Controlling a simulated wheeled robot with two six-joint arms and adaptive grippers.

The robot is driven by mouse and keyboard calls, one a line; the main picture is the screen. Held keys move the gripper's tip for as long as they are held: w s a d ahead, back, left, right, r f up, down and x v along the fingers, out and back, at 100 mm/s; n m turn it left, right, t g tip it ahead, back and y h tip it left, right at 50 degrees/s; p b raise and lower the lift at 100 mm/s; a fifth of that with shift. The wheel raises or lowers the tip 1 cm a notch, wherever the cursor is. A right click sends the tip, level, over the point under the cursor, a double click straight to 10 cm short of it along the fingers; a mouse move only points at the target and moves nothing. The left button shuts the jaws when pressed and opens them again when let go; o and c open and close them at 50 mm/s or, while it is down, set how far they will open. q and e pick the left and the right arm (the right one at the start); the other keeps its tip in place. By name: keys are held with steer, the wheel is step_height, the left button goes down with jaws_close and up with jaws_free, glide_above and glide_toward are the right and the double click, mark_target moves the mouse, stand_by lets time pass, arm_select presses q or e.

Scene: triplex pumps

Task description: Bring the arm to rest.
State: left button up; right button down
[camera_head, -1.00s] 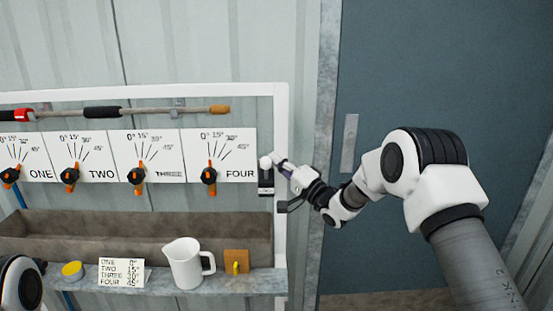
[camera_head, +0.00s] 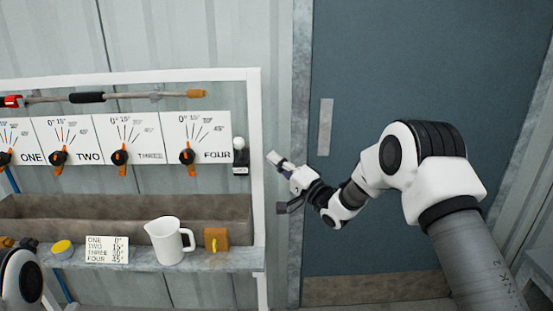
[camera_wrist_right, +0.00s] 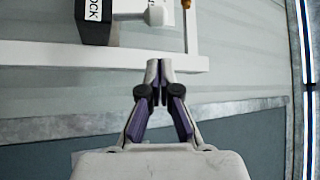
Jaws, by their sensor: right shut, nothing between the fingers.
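My right gripper (camera_head: 274,159) is in front of the door's left frame, just right of the rack's white post. It is shut and empty, and its closed fingertips show in the right wrist view (camera_wrist_right: 159,66). It is apart from the lock (camera_head: 240,157), a dark block with a white knob on the rack's right side. The lock also shows at the top of the right wrist view (camera_wrist_right: 97,22). A piece of my left arm shows at the lower left of the head view; no left fingers can be made out with certainty.
The white-framed rack (camera_head: 256,195) holds dial panels ONE to FOUR with orange-black handles. Its shelf (camera_head: 205,260) carries a white jug (camera_head: 168,242), a number card (camera_head: 107,250), a yellow round item (camera_head: 62,248) and a brown block (camera_head: 216,239). The blue-grey door (camera_head: 370,70) stands behind my right arm.

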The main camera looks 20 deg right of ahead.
steer(key=shift+w+a+f, duration=0.1)
steer(key=shift+w+a, duration=0.1)
steer(key=s+a+f+m+g+h, duration=0.1)
steer(key=s+f, duration=0.1)
steer(key=f, duration=0.6)
steer(key=s+a+f+m+g+h, duration=0.2)
steer(key=s+f, duration=0.1)
steer(key=f, duration=0.6)
steer(key=s+d+f+g+h, duration=0.1)
steer(key=s+f+g+h, duration=0.35)
steer(key=s+f, duration=1.15)
steer(key=s+d+f+n+g+h, duration=0.1)
steer(key=s+f+n+g, duration=0.1)
steer(key=s, duration=0.7)
steer(key=s+d+f+n+g+h, duration=0.1)
steer(key=s+n+g, duration=0.4)
steer(key=s, duration=0.5)
steer(key=s+d+f+n+g+h+p, duration=0.1)
steer(key=s+d+f+n+g, duration=0.2)
steer(key=s, duration=0.7)
steer(key=shift+s+f+n+g+h, duration=0.15)
steer(key=shift+f+n+g+h, duration=0.35)
steer(key=shift+f, duration=0.4)
